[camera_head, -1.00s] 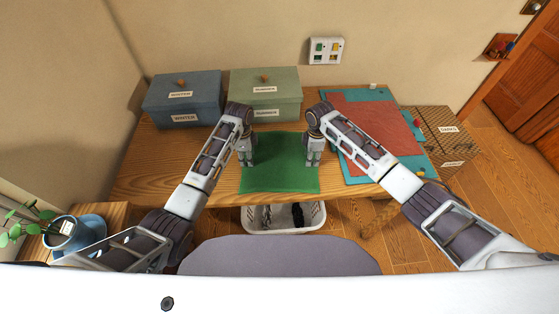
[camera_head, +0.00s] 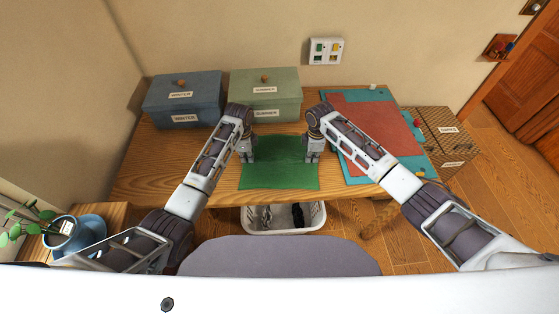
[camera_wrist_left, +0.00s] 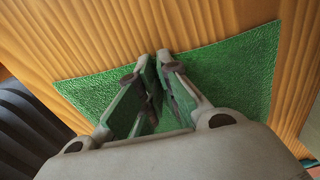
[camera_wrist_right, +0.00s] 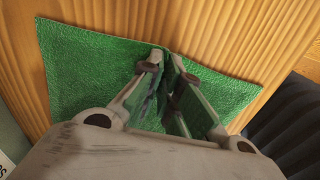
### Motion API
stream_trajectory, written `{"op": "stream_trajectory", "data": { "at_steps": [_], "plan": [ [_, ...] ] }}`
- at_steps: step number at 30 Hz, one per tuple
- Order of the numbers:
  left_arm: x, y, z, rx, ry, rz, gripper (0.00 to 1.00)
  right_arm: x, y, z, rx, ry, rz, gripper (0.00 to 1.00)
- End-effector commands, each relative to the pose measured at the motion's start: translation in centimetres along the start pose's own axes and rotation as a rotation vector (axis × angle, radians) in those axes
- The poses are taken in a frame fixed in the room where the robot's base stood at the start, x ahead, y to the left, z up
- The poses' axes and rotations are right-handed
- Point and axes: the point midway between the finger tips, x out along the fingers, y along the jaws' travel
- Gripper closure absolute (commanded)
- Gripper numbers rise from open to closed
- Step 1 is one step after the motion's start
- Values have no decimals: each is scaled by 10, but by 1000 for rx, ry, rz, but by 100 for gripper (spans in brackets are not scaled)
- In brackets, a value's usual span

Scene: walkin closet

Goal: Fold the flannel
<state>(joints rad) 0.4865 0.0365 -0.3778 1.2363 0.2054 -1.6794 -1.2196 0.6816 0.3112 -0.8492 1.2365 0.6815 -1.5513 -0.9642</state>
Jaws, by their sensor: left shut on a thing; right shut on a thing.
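The green flannel (camera_head: 279,170) lies spread out on the wooden table. My left gripper (camera_head: 248,158) is at its far left part, and my right gripper (camera_head: 313,158) is at its far right part. In the left wrist view, the left gripper (camera_wrist_left: 158,62) is shut on the flannel (camera_wrist_left: 235,75) near its edge, with green cloth bunched between the fingers. In the right wrist view, the right gripper (camera_wrist_right: 163,62) is likewise shut on the flannel (camera_wrist_right: 85,75) near its edge. The far edge dips a little between the two grippers.
A blue box (camera_head: 182,98) and a green box (camera_head: 264,95) stand at the back left. A teal and red mat (camera_head: 365,112) covers the table's right side. A white basket (camera_head: 283,218) is below the front edge. A potted plant (camera_head: 62,235) stands at the lower left.

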Motion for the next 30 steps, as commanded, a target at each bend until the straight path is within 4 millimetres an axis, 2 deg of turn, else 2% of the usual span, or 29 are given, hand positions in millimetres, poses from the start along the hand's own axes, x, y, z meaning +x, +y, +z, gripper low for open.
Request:
{"op": "stream_trajectory", "data": {
  "at_steps": [14,30],
  "plan": [
    [0,1,1,-1,-2,4,100,2,-2,2,1,-4,-6,100],
    [-17,0,1,-1,-2,1,100,-17,-1,1,1,-2,-2,100]
  ]
}}
